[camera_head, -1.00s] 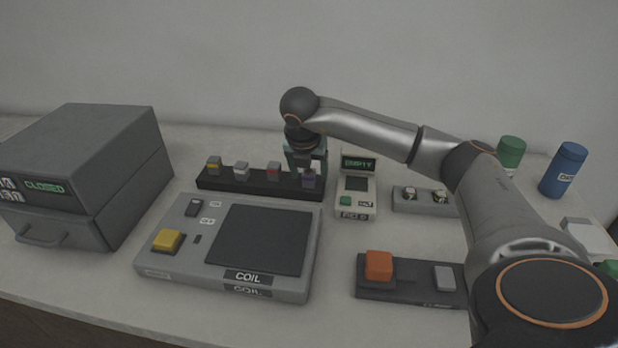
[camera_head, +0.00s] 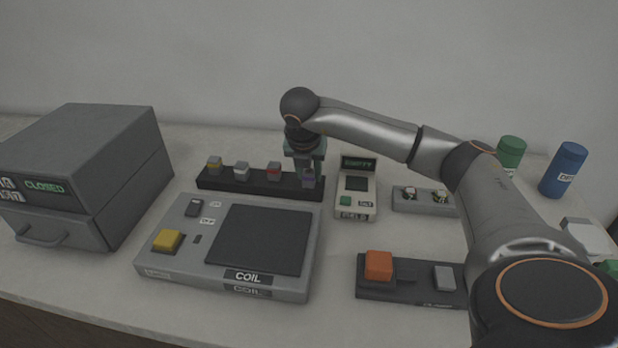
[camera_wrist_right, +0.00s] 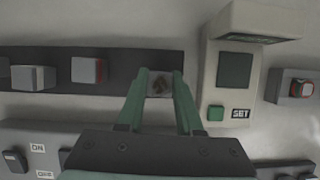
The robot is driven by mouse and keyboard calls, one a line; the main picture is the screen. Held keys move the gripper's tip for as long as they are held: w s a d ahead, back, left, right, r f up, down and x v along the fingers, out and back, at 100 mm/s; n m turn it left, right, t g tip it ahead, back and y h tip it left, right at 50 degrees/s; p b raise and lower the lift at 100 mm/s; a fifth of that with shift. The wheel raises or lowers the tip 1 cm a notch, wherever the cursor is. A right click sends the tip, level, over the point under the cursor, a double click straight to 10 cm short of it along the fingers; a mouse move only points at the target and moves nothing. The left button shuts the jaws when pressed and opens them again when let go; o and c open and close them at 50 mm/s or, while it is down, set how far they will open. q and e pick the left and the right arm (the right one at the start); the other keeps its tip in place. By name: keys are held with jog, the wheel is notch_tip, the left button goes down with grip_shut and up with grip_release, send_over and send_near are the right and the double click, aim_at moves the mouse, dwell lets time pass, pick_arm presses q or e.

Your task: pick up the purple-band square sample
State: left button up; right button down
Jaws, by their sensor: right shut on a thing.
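The purple-band square sample (camera_head: 308,181) is at the right end of the black rack (camera_head: 258,187). My right gripper (camera_head: 308,172) points down over it, its fingers shut on it. In the right wrist view the sample's speckled top (camera_wrist_right: 160,84) shows between the two green fingers of my right gripper (camera_wrist_right: 160,90). From these views I cannot tell whether the sample still touches the rack. My left gripper is not in view.
Yellow-, white- and red-band samples (camera_head: 274,169) stand in the rack to the left. A small device with a green display (camera_head: 356,190) is close on the right. The COIL plate unit (camera_head: 232,290) lies in front. A grey closed box (camera_head: 85,175) stands at left.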

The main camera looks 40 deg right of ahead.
aim_at(308, 171)
dwell(0.4)
jog(key=shift+r, duration=0.45)
notch_tip(308, 171, up, 2)
jog(key=shift+w+r, duration=0.1)
jog(key=shift+r, duration=0.15)
jog(key=s+d+r, duration=0.1)
jog(key=s+r, duration=0.8)
jog(key=s, duration=0.5)
jog(key=shift+d+r+b, duration=0.25)
jog(key=shift+r+b, duration=0.1)
jog(key=shift+b, duration=0.05)
